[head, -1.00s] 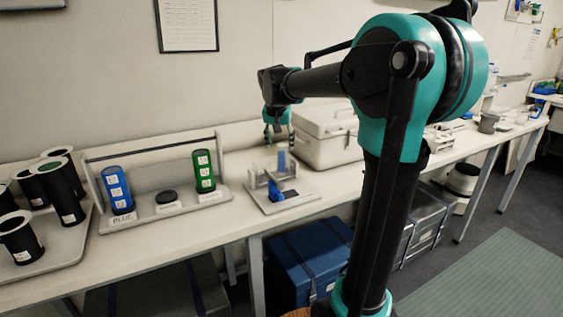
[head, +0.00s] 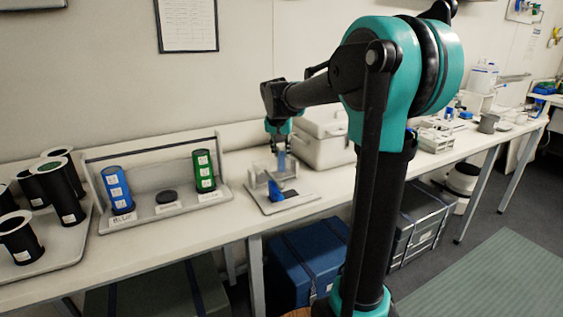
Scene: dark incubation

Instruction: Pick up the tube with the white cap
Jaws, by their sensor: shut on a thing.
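My gripper (head: 281,146) points down over a small clear-walled stand (head: 260,175) on the bench, in the middle of the head view. A second blue piece (head: 275,190) sits lower at the front of the stand.
A rack with a blue cylinder (head: 117,190) and a green cylinder (head: 204,171) stands to the left. Black cylinders (head: 66,195) stand farther left. A white lidded box (head: 320,152) is close behind and right of my gripper.

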